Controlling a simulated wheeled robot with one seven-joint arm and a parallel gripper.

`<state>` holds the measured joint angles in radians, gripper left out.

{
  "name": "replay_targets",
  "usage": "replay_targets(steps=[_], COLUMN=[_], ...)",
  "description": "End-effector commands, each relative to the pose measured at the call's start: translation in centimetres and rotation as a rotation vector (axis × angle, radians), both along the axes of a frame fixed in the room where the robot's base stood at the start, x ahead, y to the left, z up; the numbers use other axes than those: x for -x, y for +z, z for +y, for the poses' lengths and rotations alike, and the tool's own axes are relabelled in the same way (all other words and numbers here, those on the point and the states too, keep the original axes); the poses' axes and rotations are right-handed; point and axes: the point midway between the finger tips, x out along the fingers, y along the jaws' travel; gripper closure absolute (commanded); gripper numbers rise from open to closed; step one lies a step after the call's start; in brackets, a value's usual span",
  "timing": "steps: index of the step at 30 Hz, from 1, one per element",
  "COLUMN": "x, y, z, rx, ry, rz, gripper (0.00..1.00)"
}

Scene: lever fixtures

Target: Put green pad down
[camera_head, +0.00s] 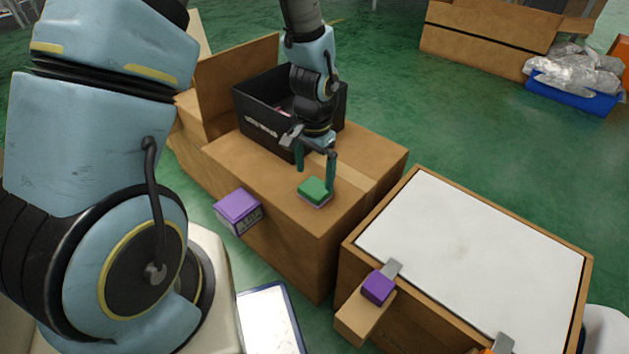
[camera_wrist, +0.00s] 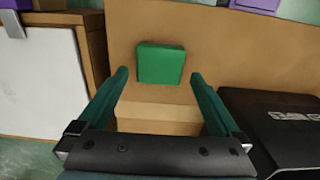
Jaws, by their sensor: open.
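The green pad (camera_head: 314,189) lies on top of the cardboard box (camera_head: 270,178), near its front edge. In the wrist view the green pad (camera_wrist: 161,64) lies flat on the cardboard, beyond and between my fingertips. My gripper (camera_head: 316,172) is above the box, with its fingers pointing down and one fingertip close to the pad's right side. In the wrist view my gripper (camera_wrist: 159,78) has its two green fingers spread wide with nothing between them. I cannot tell whether a finger touches the pad.
A black bin (camera_head: 262,120) stands on the box behind my gripper. A purple block (camera_head: 238,211) is at the box's front left side. A white-topped crate (camera_head: 470,250) stands at right, with a purple block (camera_head: 378,287) on a bracket. Green floor lies open behind.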

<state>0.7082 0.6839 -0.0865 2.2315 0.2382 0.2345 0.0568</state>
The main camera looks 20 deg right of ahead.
Motion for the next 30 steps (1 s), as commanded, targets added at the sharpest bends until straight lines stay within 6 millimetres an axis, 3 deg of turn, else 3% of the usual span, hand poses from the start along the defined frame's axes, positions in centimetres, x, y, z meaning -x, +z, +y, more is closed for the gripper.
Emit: replay_targets(steps=[3, 9, 17, 20, 23, 27, 30], x=[-0.1, 0.0, 0.0, -0.6, -2.2, -4.0, -3.8], y=[2.9, 5.6, 6.4, 7.1, 9.1, 13.3, 15.8], z=[0.0, 0.0, 0.0, 1.0, 4.3, 12.2, 17.5], rx=[0.003, 0.001, -0.001, 0.001, 0.009, 0.029, 0.046], ry=[0.0, 0.001, 0.0, 0.035, 0.155, 0.435, 0.635], rz=[-0.003, 0.0, 0.0, -0.006, -0.025, -0.064, -0.087], gripper=[0.0, 0.0, 0.0, 0.0, 0.0, 0.0, 0.0])
